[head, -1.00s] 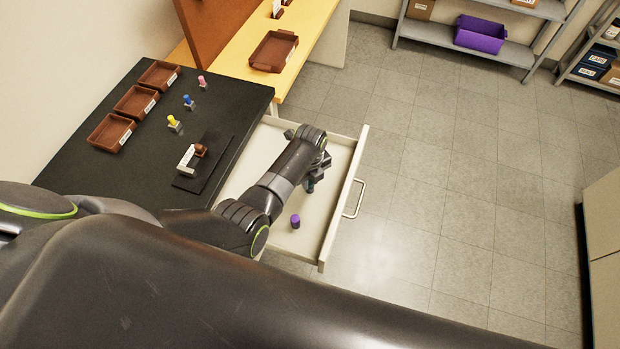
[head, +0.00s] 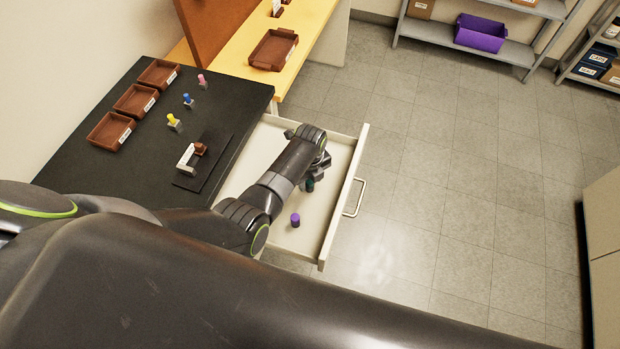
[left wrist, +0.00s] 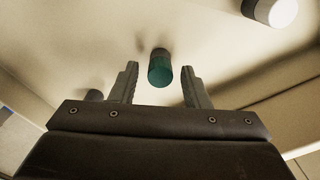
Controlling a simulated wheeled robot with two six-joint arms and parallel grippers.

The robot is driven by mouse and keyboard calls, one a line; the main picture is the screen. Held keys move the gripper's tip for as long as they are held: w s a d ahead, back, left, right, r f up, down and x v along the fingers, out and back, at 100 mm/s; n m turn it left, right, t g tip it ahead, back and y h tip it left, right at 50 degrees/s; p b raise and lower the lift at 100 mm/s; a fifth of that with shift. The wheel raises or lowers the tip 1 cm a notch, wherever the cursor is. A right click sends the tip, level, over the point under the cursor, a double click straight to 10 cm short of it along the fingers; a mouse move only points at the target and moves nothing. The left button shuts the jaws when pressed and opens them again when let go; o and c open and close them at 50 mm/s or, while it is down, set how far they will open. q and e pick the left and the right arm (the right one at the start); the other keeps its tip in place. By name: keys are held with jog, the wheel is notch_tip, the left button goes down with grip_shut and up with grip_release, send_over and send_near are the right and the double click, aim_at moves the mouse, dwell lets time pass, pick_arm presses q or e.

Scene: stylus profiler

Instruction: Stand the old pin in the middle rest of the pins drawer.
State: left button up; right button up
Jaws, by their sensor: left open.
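The open pins drawer (head: 341,195) is pale inside and has a bar handle. A teal pin (head: 310,185) is inside it, partly covered by my left gripper in the head view. In the left wrist view the teal pin (left wrist: 160,70) lies between and just beyond the two fingertips, with gaps on both sides. My left gripper (left wrist: 159,85) is open and empty, low over the drawer. A purple pin (head: 295,220) stands nearer the front of the head view. I cannot tell the rests or which pin is the old one. My right gripper is not seen.
A black bench (head: 90,105) holds three brown trays (head: 137,100), and yellow (head: 174,122), blue (head: 188,100) and pink (head: 202,81) topped pieces. A small white and brown device (head: 190,157) sits on a dark plate. Floor right of the drawer is clear.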

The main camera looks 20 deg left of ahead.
pick_arm(q)
jog(key=shift+r+p, duration=2.65)
jog(key=shift+p, duration=0.15)
jog(key=shift+r, duration=0.85)
jog(key=shift+r, duration=0.55)
notch_tip(320, 180, up, 14)
jog(key=b, duration=0.3)
send_over(310, 181)
jog(key=shift+r+p, duration=1.2)
jog(key=shift+p, duration=0.2)
jog(key=shift+s+f, duration=0.1)
jog(key=shift+f, duration=0.05)
